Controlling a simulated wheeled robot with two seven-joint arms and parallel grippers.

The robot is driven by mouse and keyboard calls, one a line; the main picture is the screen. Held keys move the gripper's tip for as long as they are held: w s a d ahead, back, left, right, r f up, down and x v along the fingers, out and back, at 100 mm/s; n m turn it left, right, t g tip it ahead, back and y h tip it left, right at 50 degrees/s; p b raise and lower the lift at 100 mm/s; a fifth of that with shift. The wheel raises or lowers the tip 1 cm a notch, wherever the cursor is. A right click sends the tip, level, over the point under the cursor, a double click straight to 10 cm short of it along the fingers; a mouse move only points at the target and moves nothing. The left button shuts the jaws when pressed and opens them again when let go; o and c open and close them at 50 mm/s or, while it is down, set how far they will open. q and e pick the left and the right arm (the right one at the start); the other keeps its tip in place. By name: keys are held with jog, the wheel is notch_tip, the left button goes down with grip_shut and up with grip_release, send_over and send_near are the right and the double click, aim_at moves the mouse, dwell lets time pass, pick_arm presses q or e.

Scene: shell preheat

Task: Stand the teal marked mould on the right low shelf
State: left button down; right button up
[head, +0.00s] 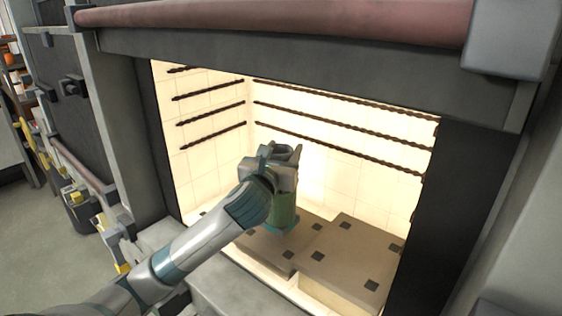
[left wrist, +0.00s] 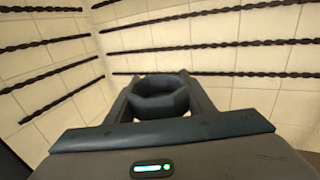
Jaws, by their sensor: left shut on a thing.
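My left gripper (head: 276,165) is inside the lit kiln and shut on the teal marked mould (head: 284,208). The mould is a green, upright, many-sided vessel with a teal band near its foot. In the left wrist view its dark open rim (left wrist: 160,94) sits between the two fingers. In the head view its foot overlaps the left low shelf (head: 258,244), near the seam with the right low shelf (head: 345,250). I cannot tell whether the foot touches a shelf. My right gripper is not in view.
Both shelves bear small dark square marks, and the visible top of the right one looks clear. Twisted dark heating rods (head: 340,147) run along the pale kiln walls. A grey frame (head: 300,55) surrounds the opening, with a reddish bar (head: 270,18) above.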

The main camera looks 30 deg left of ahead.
pick_arm(q)
jog(key=shift+a+f, duration=0.15)
jog(key=shift+a, duration=0.25)
jog(key=shift+f+p, duration=0.85)
jog(key=shift+f, duration=1.3)
jog(key=c, duration=0.8)
grip_release()
jog(key=shift+c, duration=0.2)
